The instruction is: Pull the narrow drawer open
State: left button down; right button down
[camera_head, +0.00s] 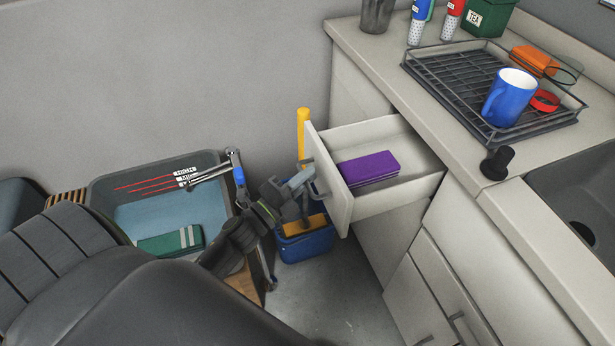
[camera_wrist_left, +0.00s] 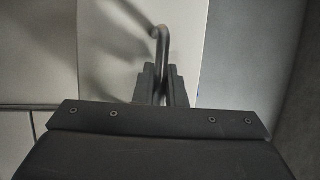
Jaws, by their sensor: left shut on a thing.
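The narrow drawer (camera_head: 341,199) stands pulled out from the cabinet under the counter in the head view. A purple stack (camera_head: 368,168) lies inside it. My left gripper (camera_head: 306,186) is at the drawer's front, shut on its handle (camera_head: 316,179). In the left wrist view the grey handle (camera_wrist_left: 163,50) runs down between the two dark fingers (camera_wrist_left: 161,86), against the pale drawer front. The finger contact is partly hidden by my arm in the head view. My right gripper is in neither view.
Below the drawer is a blue bucket (camera_head: 307,244) with a yellow-handled tool (camera_head: 302,125). A grey bin (camera_head: 134,190) stands at left. On the counter, a dark rack (camera_head: 455,75) holds a blue mug (camera_head: 508,98). The floor (camera_head: 340,300) before the cabinet is clear.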

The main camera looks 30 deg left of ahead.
pick_arm(q)
jog(key=shift+f, duration=0.1)
jog(key=c, duration=1.5)
grip_release()
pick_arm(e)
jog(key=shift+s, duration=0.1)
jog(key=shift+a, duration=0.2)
